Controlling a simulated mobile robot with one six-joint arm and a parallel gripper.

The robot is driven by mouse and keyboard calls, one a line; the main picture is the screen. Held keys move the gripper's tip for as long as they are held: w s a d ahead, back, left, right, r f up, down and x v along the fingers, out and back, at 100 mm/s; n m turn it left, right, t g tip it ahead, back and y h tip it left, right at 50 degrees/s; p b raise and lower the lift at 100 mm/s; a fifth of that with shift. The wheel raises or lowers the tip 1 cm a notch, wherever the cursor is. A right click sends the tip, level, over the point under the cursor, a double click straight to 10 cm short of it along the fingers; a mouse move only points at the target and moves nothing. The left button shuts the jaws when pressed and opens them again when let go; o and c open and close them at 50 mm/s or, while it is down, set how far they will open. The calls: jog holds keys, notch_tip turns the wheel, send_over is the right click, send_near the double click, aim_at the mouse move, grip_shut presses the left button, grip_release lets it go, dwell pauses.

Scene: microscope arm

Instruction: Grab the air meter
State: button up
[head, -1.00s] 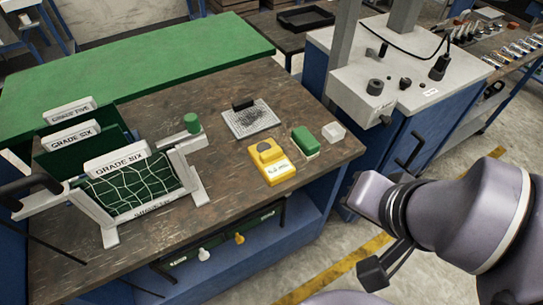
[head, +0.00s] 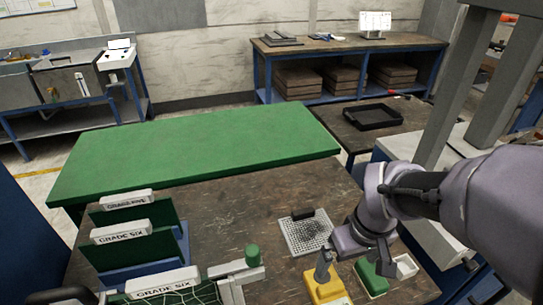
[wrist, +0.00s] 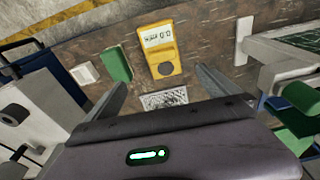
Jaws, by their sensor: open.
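The air meter is most likely the yellow handheld device (head: 318,290) with a pale display, lying on the dark worktable; my arm partly covers it in the head view. In the wrist view the yellow device (wrist: 160,50) lies flat, ahead of and between my two fingers. My gripper (wrist: 160,88) is open and empty, above the table and apart from the device.
A green block (wrist: 117,63) and a small white block (wrist: 84,73) lie beside the device. A grey mesh pad (head: 305,235) lies behind it. A white frame with a net (head: 180,290) and grade-labelled bins (head: 125,235) stand at left. A green tabletop (head: 200,150) lies beyond.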

aim_at(332, 288)
jog(key=f+b, duration=0.2)
jog(key=f, duration=0.2)
jog(key=f+b, duration=0.2)
jog(key=f, duration=0.2)
jog(key=f+b, duration=0.2)
jog(key=f, duration=0.2)
jog(key=shift+w+a+f, duration=0.15)
jog(key=shift+w+f, duration=0.2)
jog(key=f+b, duration=0.2)
jog(key=f, duration=0.1)
jog(key=a+f+b, duration=0.1)
jog(key=f, duration=0.1)
jog(key=shift+w+f, duration=0.1)
jog(key=shift+w, duration=0.25)
jog(key=shift+d+r, duration=0.1)
jog(key=shift+r, duration=0.1)
